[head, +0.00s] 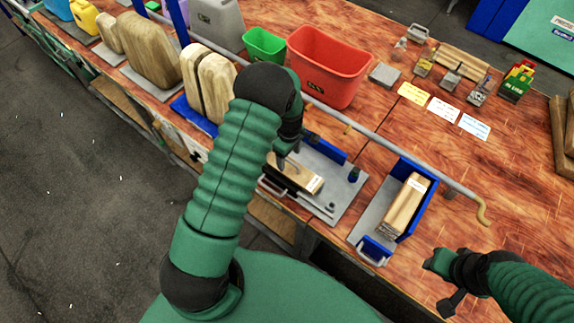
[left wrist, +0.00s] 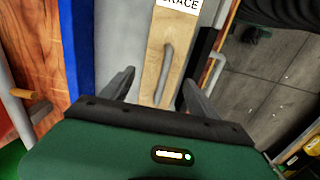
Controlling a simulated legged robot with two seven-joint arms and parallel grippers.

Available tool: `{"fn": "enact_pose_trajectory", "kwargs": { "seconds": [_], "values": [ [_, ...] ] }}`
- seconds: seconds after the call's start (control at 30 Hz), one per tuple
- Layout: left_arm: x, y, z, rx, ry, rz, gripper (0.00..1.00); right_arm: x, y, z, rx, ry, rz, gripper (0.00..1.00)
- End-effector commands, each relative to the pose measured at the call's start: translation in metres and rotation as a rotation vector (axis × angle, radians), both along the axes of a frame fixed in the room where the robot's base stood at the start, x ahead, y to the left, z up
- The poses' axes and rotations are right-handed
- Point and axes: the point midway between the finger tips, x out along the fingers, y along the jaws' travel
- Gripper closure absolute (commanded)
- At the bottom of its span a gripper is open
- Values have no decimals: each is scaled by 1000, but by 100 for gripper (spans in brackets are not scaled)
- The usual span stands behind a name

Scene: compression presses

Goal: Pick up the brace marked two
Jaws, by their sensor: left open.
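A pale wooden brace (head: 302,178) with a white label lies on a grey press plate at the middle of the bench. In the left wrist view its label reads BRACE and is cut off by the frame edge; no number is legible. My left gripper (left wrist: 158,77) is open, one finger to each side of the handle. In the head view the left gripper (head: 284,160) is over the brace's left end, partly hidden by my arm. My right gripper (head: 442,280) is at the lower right, apart from both presses.
A second labelled wooden block (head: 405,205) sits in a blue-walled press to the right. A grey rail (head: 400,150) runs behind both presses. A red bin (head: 328,65), a green bin (head: 264,45), and white and yellow cards (head: 443,110) stand or lie farther back. Bench at right is mostly bare.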

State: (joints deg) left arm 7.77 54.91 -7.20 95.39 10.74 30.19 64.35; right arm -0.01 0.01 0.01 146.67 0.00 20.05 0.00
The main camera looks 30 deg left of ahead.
Motion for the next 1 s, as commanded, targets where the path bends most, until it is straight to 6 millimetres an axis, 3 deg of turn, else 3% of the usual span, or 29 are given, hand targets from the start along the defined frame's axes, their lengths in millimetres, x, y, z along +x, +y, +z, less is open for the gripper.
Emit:
{"fn": "enact_pose_trajectory", "kwargs": {
  "seconds": [0.3, 0.57, 1.0],
  "values": [
    [1, 11, -50, -10, 2, 1, 31, 0, 0, 20, 0, 0, -1, 64],
    [2, 12, -58, -11, 0, 0, 31, 0, 0, 19, 0, 0, 0, 64],
    [2, 9, -56, -8, 0, -1, 87, 0, 0, 19, 0, 0, 0, 64]
  ]
}}
